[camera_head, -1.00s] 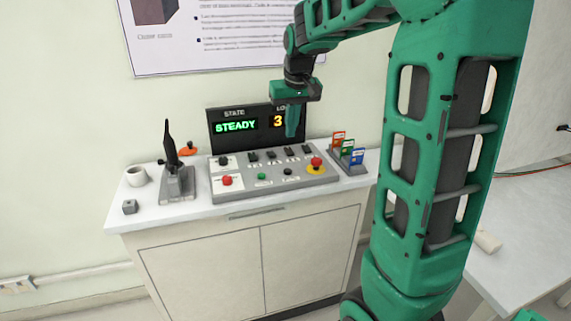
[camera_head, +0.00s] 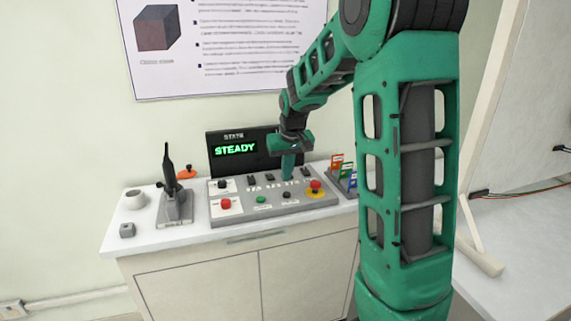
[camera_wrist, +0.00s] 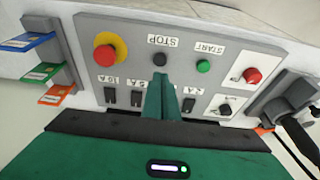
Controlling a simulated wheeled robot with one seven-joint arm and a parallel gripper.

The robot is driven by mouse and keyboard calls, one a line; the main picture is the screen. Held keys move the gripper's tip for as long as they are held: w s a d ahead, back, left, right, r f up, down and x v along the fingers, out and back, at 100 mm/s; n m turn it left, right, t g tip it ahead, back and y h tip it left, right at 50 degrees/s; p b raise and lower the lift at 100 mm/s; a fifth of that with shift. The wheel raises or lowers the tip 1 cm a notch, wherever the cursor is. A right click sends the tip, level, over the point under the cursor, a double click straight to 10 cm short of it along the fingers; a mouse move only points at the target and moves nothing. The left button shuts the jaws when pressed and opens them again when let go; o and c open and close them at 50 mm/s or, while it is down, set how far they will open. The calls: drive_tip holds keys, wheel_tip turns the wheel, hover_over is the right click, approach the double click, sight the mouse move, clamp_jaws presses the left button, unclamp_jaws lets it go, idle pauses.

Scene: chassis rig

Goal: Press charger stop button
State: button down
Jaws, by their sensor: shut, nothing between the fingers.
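The grey control panel (camera_head: 230,213) stands on the cabinet top. Its small black button (camera_wrist: 160,59), beside the upside-down STOP label, shows in the wrist view and also in the head view (camera_head: 287,195). The green button (camera_wrist: 203,66) by the START label is to its right in the wrist view. My gripper (camera_head: 288,177) is shut and empty, pointing down over the panel near the black switches. In the wrist view its fingertips (camera_wrist: 160,78) appear just short of the black button. I cannot tell their height above the panel.
A red mushroom button on a yellow base (camera_wrist: 106,54), a red button (camera_wrist: 252,75) and several black switches (camera_wrist: 136,98) share the panel. A rack of coloured cards (camera_head: 340,172) stands right of it. A black tool in a stand (camera_head: 173,190) is left. The display (camera_head: 235,150) reads STEADY.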

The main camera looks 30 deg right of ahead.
sight(287, 195)
drive_tip(key=shift+d+f, duration=0.1)
drive_tip(key=shift+f, duration=2.3)
drive_tip(key=shift+s+f, duration=0.2)
drive_tip(key=shift+f, duration=0.8)
drive_tip(key=r, duration=0.4)
drive_tip(key=shift+w+r, duration=0.3)
drive_tip(key=shift+w, duration=0.05)
drive_tip(key=d+v, duration=0.1)
drive_tip(key=v, duration=0.9)
drive_tip(key=shift+a, duration=0.5)
